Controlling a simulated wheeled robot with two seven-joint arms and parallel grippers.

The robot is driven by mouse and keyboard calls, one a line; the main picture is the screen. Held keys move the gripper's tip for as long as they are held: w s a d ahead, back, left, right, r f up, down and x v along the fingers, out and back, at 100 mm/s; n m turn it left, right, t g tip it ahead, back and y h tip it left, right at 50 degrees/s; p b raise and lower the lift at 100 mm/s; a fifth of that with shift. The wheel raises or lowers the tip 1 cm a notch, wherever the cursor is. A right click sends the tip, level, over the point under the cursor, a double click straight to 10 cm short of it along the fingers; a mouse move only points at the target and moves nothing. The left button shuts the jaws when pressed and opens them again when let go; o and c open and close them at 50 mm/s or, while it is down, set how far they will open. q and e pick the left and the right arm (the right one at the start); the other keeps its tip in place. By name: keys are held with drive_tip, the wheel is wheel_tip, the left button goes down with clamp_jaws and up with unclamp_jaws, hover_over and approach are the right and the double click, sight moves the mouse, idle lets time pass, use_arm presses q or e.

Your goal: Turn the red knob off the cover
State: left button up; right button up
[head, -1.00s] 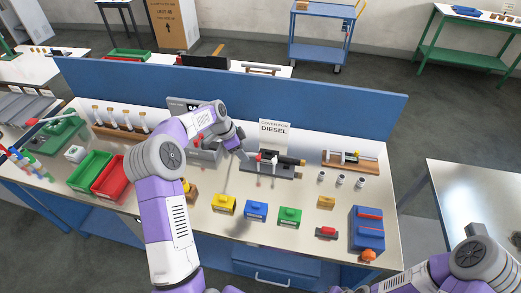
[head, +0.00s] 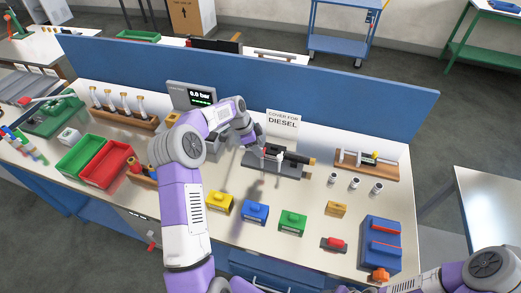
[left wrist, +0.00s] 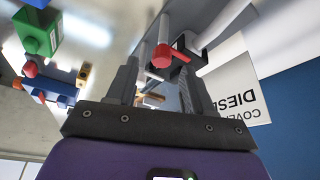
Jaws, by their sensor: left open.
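A red knob (left wrist: 165,57) with a short red arm shows in the left wrist view, in the gap between my left fingertips. In the head view the knob (head: 267,153) is a small red spot on a dark fixture (head: 288,170) with a black cylinder, in front of the sign "COVER FOR DIESEL" (head: 283,122). My left gripper (head: 256,144) is open just behind and left of the knob; its two fingers (left wrist: 162,75) stand apart in the wrist view. Whether they touch the knob I cannot tell. My right gripper is out of view; only its arm shows at lower right.
Yellow (head: 220,203), blue (head: 255,213) and green (head: 292,222) blocks stand in front of the fixture. A gauge box (head: 192,97) reads 0.0 bar. A wooden rack (head: 367,165) and small white cups (head: 355,184) are to the right. A blue panel (head: 330,93) closes the back.

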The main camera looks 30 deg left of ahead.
use_arm(q)
drive_tip(key=shift+x, duration=1.2)
drive_tip(key=shift+f, duration=0.2)
drive_tip(key=shift+w, duration=0.1)
clamp_jaws()
